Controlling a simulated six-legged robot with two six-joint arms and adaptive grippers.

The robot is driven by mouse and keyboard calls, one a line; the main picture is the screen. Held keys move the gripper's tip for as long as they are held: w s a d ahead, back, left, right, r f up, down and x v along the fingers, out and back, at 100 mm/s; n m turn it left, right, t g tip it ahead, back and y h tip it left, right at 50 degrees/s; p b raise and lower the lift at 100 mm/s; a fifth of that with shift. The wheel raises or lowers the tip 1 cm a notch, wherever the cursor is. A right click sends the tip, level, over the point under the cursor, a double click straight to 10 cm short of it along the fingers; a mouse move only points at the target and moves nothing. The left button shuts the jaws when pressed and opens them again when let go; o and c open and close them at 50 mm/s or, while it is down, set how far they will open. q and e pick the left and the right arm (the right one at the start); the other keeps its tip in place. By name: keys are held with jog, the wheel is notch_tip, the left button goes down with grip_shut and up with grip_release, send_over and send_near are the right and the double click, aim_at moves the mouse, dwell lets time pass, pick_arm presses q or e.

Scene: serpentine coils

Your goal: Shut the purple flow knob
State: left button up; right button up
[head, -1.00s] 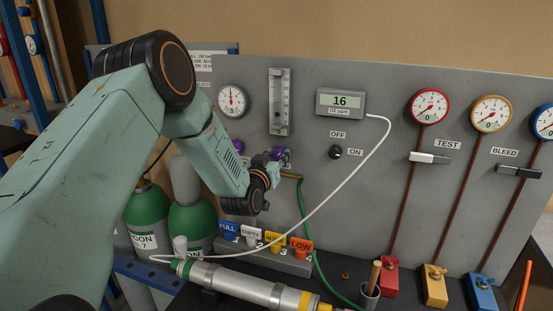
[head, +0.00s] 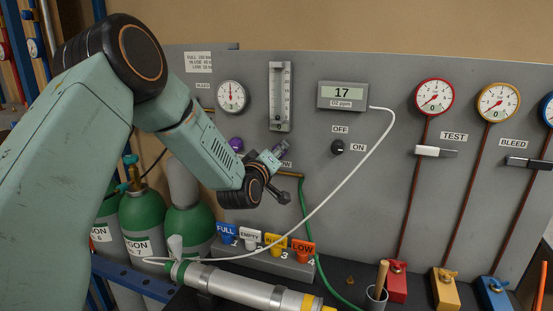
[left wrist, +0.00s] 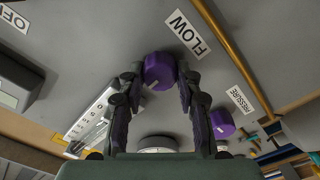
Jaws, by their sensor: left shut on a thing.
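The purple flow knob (left wrist: 158,70) sits on the grey panel beside its FLOW label (left wrist: 188,34) in the left wrist view. My left gripper (left wrist: 157,82) is shut on it, with one dark finger on each side. A white mark on the knob points down and to the left in that view. In the head view my left gripper (head: 273,158) is at the panel below the clear flow tube (head: 280,97), and it mostly hides the flow knob (head: 281,147). My right gripper is not in view.
A second purple knob (left wrist: 222,123), labelled PRESSURE, is close by; the head view shows it too (head: 236,144). A brass pipe (left wrist: 232,58) runs beside the FLOW label. The O2 display (head: 343,95) reads 17. Green cylinders (head: 143,219) stand below my left arm.

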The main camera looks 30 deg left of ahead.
pick_arm(q)
jog(key=shift+r+n, duration=0.1)
jog(key=shift+n, duration=0.2)
jog(key=o, duration=1.2)
jog(key=shift+c, duration=0.2)
jog(key=v, duration=1.2)
jog(key=shift+s, duration=0.1)
